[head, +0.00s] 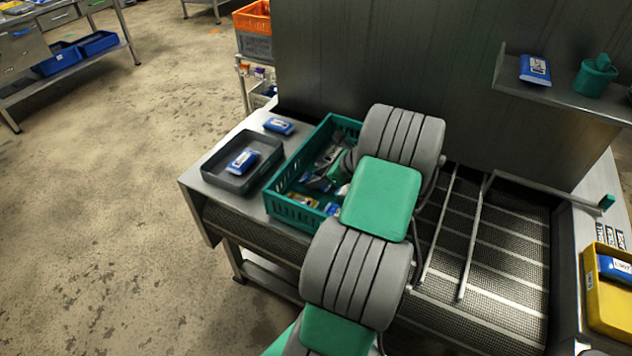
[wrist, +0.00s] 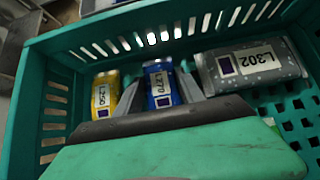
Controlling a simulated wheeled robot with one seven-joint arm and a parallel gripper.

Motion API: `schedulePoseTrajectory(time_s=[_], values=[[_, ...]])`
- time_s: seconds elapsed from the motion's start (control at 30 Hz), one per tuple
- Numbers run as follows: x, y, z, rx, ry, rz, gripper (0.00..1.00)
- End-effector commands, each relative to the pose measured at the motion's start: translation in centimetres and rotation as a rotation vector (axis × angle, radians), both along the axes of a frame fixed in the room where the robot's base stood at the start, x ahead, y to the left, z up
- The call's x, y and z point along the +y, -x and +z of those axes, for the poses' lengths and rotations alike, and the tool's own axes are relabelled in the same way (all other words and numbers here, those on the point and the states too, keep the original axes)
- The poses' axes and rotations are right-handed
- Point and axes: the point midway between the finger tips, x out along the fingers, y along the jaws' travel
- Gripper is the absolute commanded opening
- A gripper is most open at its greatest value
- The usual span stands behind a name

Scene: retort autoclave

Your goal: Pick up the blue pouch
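In the wrist view a blue pouch (wrist: 161,86) with a white L270 label stands in the green crate (wrist: 60,60). The two grey fingers of my gripper (wrist: 161,92) flank it on its left and right, very close to its sides; I cannot tell whether they press on it. A yellow pouch (wrist: 105,93) is to its left and a grey L302 pouch (wrist: 252,66) to its right. In the head view my arm reaches into the green crate (head: 285,212) and hides part of its contents and most of my gripper.
A dark tray (head: 262,172) holding another blue pouch (head: 243,161) is left of the crate; one more blue pouch (head: 279,126) lies behind it. A shelf (head: 560,97) and a yellow bin (head: 604,310) stand at right. Metal rails (head: 470,240) cross the mesh conveyor.

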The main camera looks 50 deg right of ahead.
Motion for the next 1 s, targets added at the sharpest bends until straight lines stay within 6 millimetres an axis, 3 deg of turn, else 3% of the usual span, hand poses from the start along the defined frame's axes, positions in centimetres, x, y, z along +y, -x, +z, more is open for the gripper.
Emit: schedulePoseTrajectory(time_s=[0.47,0.77,1.0], values=[[0.0,0.0,0.0,0.0,0.0,0.0,0.05],[0.0,0.0,0.3,0.0,0.001,0.0,0.04],[-0.1,0.0,3.4,-0.002,0.005,0.0,0.04]])
